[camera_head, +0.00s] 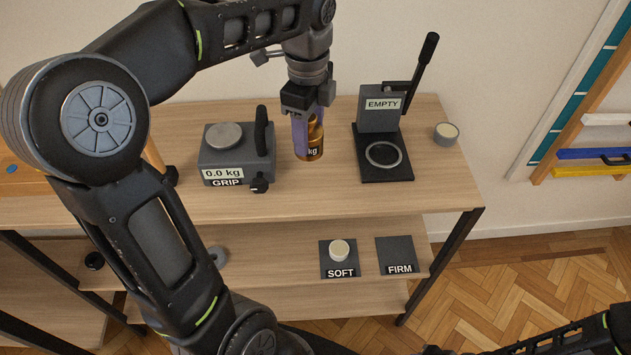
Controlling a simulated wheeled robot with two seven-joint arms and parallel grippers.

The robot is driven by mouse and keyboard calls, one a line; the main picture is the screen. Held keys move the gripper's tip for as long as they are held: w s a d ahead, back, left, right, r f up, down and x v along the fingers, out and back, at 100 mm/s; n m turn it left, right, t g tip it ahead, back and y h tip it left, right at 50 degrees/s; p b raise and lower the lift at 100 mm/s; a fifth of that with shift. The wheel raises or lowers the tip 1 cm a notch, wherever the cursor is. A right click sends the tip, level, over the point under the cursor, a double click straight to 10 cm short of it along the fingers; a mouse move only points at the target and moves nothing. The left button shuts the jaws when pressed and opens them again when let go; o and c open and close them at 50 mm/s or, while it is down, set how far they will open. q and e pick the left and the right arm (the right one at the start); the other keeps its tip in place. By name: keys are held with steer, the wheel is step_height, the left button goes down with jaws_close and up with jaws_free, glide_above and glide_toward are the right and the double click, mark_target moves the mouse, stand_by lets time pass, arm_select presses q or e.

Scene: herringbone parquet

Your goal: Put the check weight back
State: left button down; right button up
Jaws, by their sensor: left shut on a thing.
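The check weight (315,145) is a brass-coloured cylinder with part of a "kg" label showing. My left gripper (308,118) points down and is shut on it, with the fingers covering its left side and top. The weight is over the upper shelf, between the grip scale and the press stand. I cannot tell whether its base touches the wood. The grip scale (225,158) has a round metal plate on top and reads 0.0 kg. My right gripper is not in view; only a part of my right arm shows at the bottom right.
The press stand (380,113) reads EMPTY, with a ring on its base and a raised lever. A small round tin (446,133) stands to its right. On the lower shelf, the SOFT pad (338,264) bears a pale puck (339,250); the FIRM pad (396,254) is bare.

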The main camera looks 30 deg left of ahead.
mark_target(310, 153)
arm_select(q)
steer(key=shift+r, duration=0.15)
steer(key=shift+f+p, duration=0.35)
steer(key=shift+f, duration=2.8)
steer(key=shift+f, duration=0.1)
steer(key=shift+f, duration=1.75)
steer(key=shift+f, duration=0.1)
steer(key=shift+f, duration=0.1)
steer(key=c, duration=0.6)
jaws_free()
